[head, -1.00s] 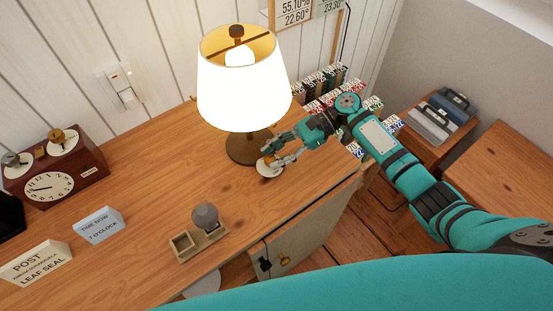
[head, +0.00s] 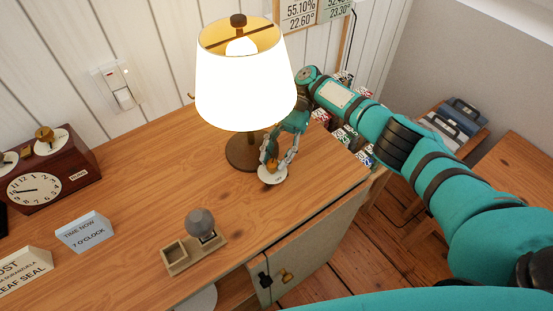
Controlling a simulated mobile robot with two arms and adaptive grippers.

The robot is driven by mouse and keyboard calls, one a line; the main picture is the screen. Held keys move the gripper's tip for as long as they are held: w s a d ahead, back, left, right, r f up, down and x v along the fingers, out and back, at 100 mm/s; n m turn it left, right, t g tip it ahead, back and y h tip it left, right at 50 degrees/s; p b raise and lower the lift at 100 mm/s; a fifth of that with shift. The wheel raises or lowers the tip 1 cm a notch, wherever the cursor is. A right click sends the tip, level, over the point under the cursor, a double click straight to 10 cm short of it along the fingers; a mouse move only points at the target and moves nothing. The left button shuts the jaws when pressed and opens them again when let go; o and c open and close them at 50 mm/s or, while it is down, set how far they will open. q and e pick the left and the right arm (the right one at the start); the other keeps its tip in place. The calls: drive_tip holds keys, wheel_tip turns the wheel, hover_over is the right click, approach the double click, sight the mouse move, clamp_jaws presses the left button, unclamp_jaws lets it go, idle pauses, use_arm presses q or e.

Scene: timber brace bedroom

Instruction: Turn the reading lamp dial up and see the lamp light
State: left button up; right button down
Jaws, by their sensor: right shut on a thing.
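The reading lamp (head: 246,80) stands at the back of the wooden desk, its shade glowing bright white and its bulb lit inside. Its dark round base (head: 240,152) rests on the desk. The lamp dial (head: 272,176), a pale round plate with a small brown knob, lies just in front and to the right of the base. My right gripper (head: 272,160) reaches down over the dial from behind and is shut on its knob, which the fingers partly hide. My left gripper is not in view.
A grey-knobbed wooden stand (head: 202,225) sits at the desk's front. A wooden clock (head: 40,185) and a blue sign (head: 84,232) are at left. A wall switch (head: 121,88) is behind. Small coloured boxes (head: 345,135) lie beyond my right arm. The desk's middle is clear.

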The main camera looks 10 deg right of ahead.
drive_tip(key=shift+f+n+g, duration=0.15)
drive_tip(key=shift+n+g, duration=0.15)
idle(0.4)
drive_tip(key=c, duration=1)
unclamp_jaws()
drive_tip(key=shift+h, duration=0.3)
